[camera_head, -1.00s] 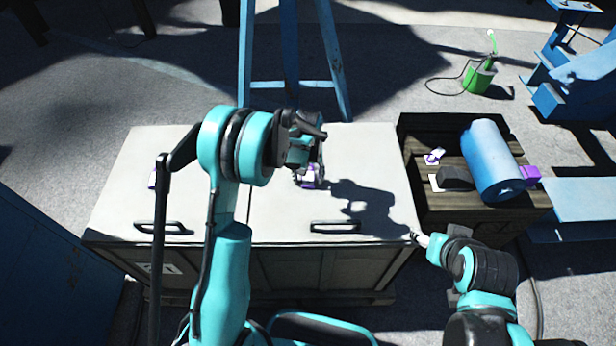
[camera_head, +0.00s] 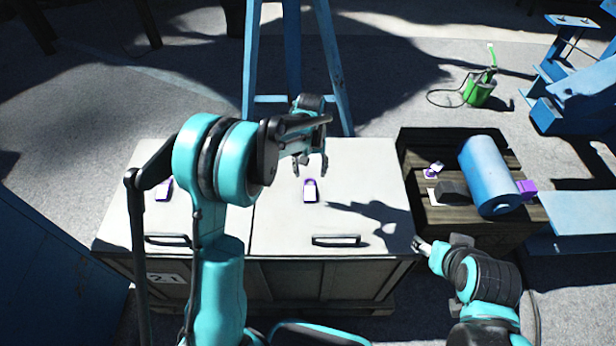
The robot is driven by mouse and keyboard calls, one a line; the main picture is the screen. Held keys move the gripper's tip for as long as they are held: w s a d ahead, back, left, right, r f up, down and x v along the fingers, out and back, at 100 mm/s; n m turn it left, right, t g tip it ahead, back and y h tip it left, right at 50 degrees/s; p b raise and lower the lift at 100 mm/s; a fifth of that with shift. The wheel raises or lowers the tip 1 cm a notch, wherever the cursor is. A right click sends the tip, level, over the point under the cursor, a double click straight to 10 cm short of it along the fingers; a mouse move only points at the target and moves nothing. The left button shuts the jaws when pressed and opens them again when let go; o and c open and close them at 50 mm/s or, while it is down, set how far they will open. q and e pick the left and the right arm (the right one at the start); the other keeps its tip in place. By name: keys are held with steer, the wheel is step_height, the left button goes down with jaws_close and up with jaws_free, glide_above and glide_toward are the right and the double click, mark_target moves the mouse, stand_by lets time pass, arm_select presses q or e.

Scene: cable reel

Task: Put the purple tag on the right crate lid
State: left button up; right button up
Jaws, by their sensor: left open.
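A purple and white tag (camera_head: 310,190) lies flat on the right crate lid (camera_head: 370,167), left of that lid's middle. A second purple and white tag (camera_head: 164,190) lies on the left crate lid (camera_head: 130,215), partly beside my arm. My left gripper (camera_head: 311,170) is open and empty above and just behind the tag on the right lid, its fingers pointing down and apart from the tag. My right gripper (camera_head: 418,244) is low near the front right corner of the crate; whether its jaws are open or shut is too small to tell.
A dark wooden crate (camera_head: 412,160) stands at the right with a blue cylinder (camera_head: 488,172), a dark block (camera_head: 453,190) and another small purple and white piece (camera_head: 433,170) on it. Blue trestle legs (camera_head: 334,70) stand behind the lids. The right lid's right half is clear.

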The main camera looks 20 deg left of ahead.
arm_select(q)
steer(key=s+r+t, duration=0.2)
steer(key=s+r, duration=0.3)
steer(key=r, duration=0.3)
steer(key=s+r+m+t, duration=0.1)
steer(key=s+r+t, duration=0.1)
steer(key=s, duration=0.7)
steer(key=s+a+r+m+t, duration=0.1)
steer(key=s+r+m+t, duration=0.1)
steer(key=s, duration=0.7)
steer(key=shift+s+r+t, duration=0.15)
steer(key=shift+r+t, duration=0.45)
steer(key=shift+r, duration=0.15)
